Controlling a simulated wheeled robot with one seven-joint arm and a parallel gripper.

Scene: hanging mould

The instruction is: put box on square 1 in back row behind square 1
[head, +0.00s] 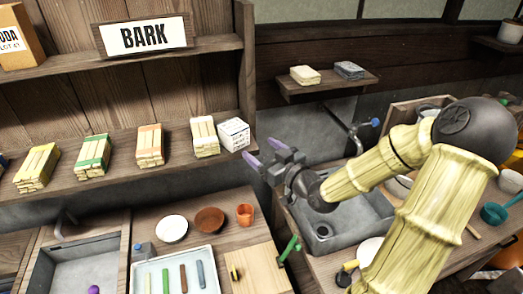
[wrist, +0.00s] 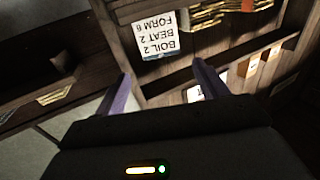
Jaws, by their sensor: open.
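A small white box (head: 234,133) with print on its faces stands at the right end of the long wooden shelf (head: 110,147). It stands beside a cream bundle (head: 205,137) of sticks. My gripper (head: 265,153) is open and empty, with purple fingers, right of the box and a little lower in the picture. In the wrist view my gripper (wrist: 163,86) shows its two fingers apart with nothing between them. A white printed thing (wrist: 194,93) shows by the right finger there; I cannot tell whether it is the box. I make out no numbered squares.
Several banded stick bundles, including a green-banded one (head: 93,157) and an orange-banded one (head: 150,145), line the shelf. A small shelf (head: 328,83) holds two stacks. A sink (head: 345,225) lies below my gripper.

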